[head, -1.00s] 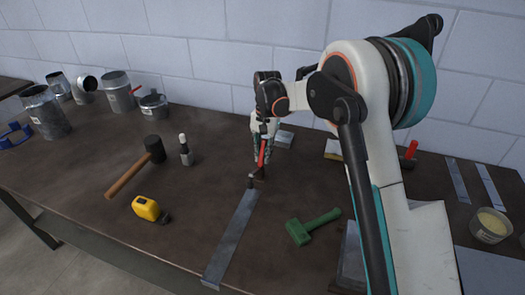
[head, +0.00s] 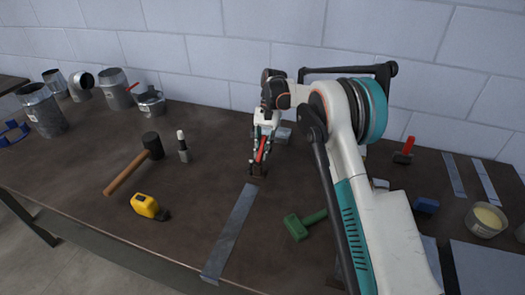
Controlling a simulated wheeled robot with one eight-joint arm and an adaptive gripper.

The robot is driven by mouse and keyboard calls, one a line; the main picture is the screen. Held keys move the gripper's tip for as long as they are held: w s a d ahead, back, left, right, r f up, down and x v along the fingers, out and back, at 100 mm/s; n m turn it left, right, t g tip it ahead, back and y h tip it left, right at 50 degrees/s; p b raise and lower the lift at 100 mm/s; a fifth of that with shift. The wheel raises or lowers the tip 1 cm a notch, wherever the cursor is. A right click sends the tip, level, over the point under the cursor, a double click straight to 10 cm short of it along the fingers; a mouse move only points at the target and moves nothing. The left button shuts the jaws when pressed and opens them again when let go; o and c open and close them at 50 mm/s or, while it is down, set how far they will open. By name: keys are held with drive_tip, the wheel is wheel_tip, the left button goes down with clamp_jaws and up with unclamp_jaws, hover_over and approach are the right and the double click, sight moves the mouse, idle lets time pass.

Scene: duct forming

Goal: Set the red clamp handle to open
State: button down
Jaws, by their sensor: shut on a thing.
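The red clamp handle (head: 261,150) stands up from a small dark clamp (head: 257,171) on the table, at the far end of a flat metal strip (head: 229,232). In the head view the handle is nearly upright and leans slightly. My gripper (head: 262,147) reaches down from behind the clamp, with its fingers around the handle. It is shut on the handle. The fingers and wrist hide part of the handle, and the clamp's jaw detail is too small to tell.
A green tool (head: 304,224) lies right of the strip, partly behind my arm. Another red-handled clamp (head: 404,150) stands at the right.

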drive_tip(key=c, duration=1.6)
unclamp_jaws()
drive_tip(key=shift+o, duration=0.2)
drive_tip(key=shift+w+r, duration=0.1)
drive_tip(key=v, duration=1.1)
drive_tip(key=shift+w+r, duration=0.2)
drive_tip(key=shift+r, duration=0.15)
drive_tip(key=shift+d+r, duration=0.1)
drive_tip(key=shift+d, duration=0.05)
